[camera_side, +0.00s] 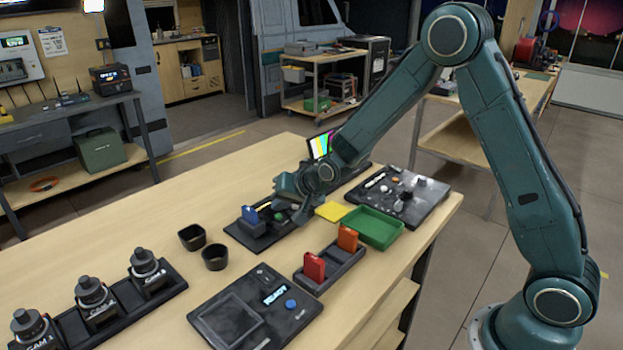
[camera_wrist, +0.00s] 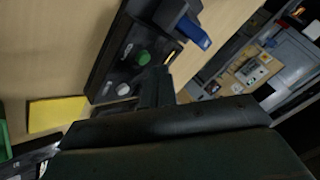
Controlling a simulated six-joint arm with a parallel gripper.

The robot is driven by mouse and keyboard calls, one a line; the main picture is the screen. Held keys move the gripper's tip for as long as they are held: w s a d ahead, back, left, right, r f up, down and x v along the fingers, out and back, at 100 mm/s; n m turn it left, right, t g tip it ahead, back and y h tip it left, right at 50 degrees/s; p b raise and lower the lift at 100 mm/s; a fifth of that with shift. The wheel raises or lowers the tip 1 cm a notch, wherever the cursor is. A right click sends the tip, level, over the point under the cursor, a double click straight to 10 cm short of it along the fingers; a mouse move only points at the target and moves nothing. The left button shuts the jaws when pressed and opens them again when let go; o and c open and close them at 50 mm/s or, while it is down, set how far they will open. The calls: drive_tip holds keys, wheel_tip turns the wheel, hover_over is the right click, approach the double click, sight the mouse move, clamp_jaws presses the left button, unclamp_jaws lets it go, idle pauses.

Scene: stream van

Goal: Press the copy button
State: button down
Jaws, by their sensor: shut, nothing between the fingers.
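A black device (camera_side: 240,234) lies on the table with a blue card (camera_side: 250,214) standing in its raised slot. In the wrist view the device (camera_wrist: 105,75) carries a round green button (camera_wrist: 143,57) and a pale grey button (camera_wrist: 122,89); the blue card (camera_wrist: 194,34) stands beyond them. No copy label can be read, so I cannot tell which button is the copy button. My gripper (camera_side: 300,214) is shut and empty, low over the device's right part. In the wrist view its fingers (camera_wrist: 155,88) are beside the buttons; contact cannot be told.
A yellow pad (camera_side: 333,211) and a green tray (camera_side: 373,228) lie to the right. A holder (camera_side: 330,270) bears red and orange cards. Two dark cups (camera_side: 214,257) stand left. Bare table lies at far left.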

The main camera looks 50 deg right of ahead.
sight(283, 221)
drive_tip(key=shift+r, duration=0.2)
wheel_tip(283, 221, up, 5)
drive_tip(key=shift+f, duration=0.15)
idle(0.7)
idle(0.6)
drive_tip(key=s+r+n+g, duration=0.1)
drive_tip(key=s+r+n, duration=0.1)
drive_tip(key=s+r, duration=0.5)
drive_tip(key=s+r+n+g, duration=0.1)
drive_tip(key=s+r+n, duration=0.1)
drive_tip(key=s+r, duration=0.5)
drive_tip(key=s+d+n+g+h, duration=0.1)
drive_tip(key=s+n, duration=0.2)
drive_tip(key=s, duration=1.9)
drive_tip(key=shift+s+d+f+n+g, duration=0.25)
drive_tip(key=shift+s+f+n+g, duration=0.05)
drive_tip(key=shift+s+f+n, duration=0.1)
